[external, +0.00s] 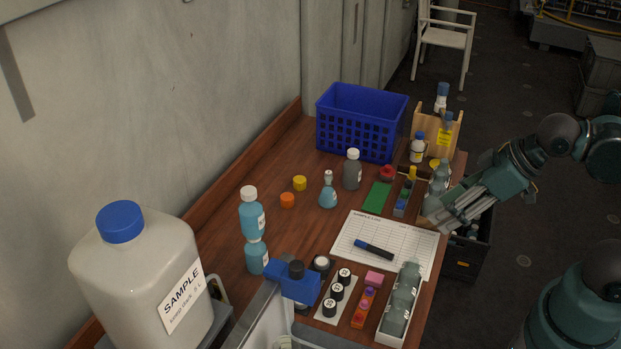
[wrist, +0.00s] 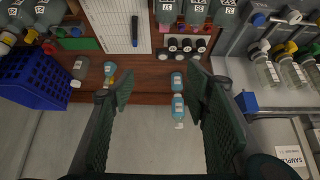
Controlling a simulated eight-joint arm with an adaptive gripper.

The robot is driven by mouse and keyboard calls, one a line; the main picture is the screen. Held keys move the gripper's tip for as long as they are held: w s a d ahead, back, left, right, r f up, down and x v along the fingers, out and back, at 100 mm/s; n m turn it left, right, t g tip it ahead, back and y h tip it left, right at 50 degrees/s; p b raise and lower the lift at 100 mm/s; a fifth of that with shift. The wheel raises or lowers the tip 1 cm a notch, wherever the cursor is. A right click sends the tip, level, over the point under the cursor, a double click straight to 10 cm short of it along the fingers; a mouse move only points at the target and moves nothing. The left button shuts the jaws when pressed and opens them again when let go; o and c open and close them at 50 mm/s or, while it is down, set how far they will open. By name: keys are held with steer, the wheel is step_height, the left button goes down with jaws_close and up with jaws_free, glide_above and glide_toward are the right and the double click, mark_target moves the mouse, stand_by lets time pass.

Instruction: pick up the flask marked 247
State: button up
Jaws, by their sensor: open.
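No marking of 247 can be read in either view, so I cannot tell which vessel bears it. A small conical flask with blue liquid (external: 328,193) stands on the wooden table; what looks like it shows left of my gripper in the wrist view (wrist: 109,69). Two blue-filled bottles with white caps (external: 252,217) (external: 256,257) stand left of it; they also show between the fingers in the wrist view (wrist: 178,106). A grey bottle (external: 352,171) stands behind the flask. My gripper (external: 430,217) is open and empty above the table's right side; its fingers frame the wrist view (wrist: 160,88).
A blue crate (external: 358,145) stands at the back. A sheet with a marker (external: 374,250) lies mid-table. Grey bottles lie in a white tray (external: 390,338) at the front right. A large sample jug (external: 140,275) stands front left, near the wall.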

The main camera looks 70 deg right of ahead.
steer(key=m+g+h+b, duration=0.2)
steer(key=m+h+b, duration=0.1)
steer(key=m+b, duration=0.15)
glide_toward(330, 173)
steer(key=s+a, duration=0.3)
steer(key=a, duration=0.2)
steer(key=w+d+f, duration=0.2)
steer(key=w+d+f+m, duration=0.1)
steer(key=w+d+f, duration=0.1)
steer(key=f, duration=0.1)
steer(key=w+d+f+m, duration=0.1)
steer(key=w+d+f, duration=0.1)
steer(key=f, duration=0.1)
steer(key=shift+w+d, duration=0.4)
steer(key=shift+w+d+f+b, duration=0.15)
steer(key=shift+d+f+b, duration=0.05)
steer(key=shift+f+b, duration=0.1)
steer(key=shift+x, duration=1.25)
steer(key=shift+f+b, duration=0.1)
steer(key=shift+b, duration=0.2)
